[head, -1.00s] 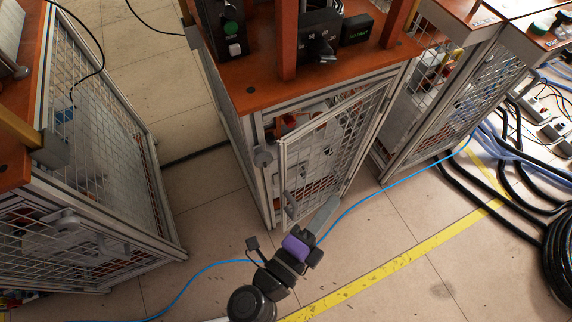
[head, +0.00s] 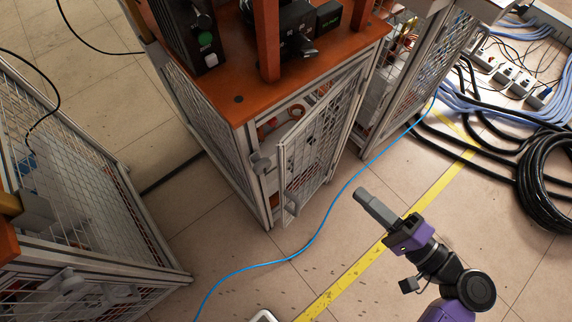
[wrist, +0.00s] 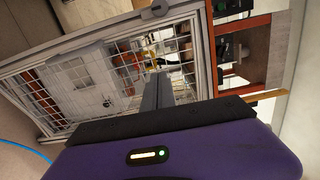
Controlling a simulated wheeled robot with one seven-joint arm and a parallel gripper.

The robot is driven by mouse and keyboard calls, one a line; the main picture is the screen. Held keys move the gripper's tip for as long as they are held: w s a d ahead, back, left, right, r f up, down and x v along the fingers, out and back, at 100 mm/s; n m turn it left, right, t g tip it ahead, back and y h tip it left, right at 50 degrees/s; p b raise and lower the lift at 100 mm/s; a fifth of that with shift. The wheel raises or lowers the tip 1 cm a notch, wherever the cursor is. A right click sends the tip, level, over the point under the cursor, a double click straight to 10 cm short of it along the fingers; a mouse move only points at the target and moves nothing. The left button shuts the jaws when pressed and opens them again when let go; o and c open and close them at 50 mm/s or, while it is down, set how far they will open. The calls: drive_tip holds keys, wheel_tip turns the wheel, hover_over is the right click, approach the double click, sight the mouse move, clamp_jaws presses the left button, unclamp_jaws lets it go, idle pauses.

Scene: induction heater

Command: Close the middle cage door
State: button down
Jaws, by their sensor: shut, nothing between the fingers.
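The middle cage door (head: 322,133) is a wire-mesh panel in a grey metal frame, on the front of the middle cabinet (head: 240,98) with the orange-brown top. It stands slightly ajar, with a gap along its left and top edges.
Another mesh cage (head: 75,170) stands at the left, and a third cage (head: 415,85) at the right behind. A blue cable (head: 320,232) crosses the floor by the middle cabinet. Black hoses (head: 545,180) coil at the right. Floor in front is mostly clear, with a yellow line (head: 345,280).

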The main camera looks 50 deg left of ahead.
drive_tip(key=s+n+g, duration=0.2)
drive_tip(key=s, duration=0.1)
drive_tip(key=b, duration=0.1)
approach(290, 161)
drive_tip(key=a, duration=0.6)
drive_tip(key=shift+s+a, duration=0.4)
drive_tip(key=a, duration=0.2)
drive_tip(key=a+b, duration=0.1)
drive_tip(key=a, duration=0.2)
drive_tip(key=shift+s+a, duration=0.35)
drive_tip(key=shift+a, duration=0.05)
drive_tip(key=shift+a+r, duration=0.15)
drive_tip(key=shift+a, duration=0.05)
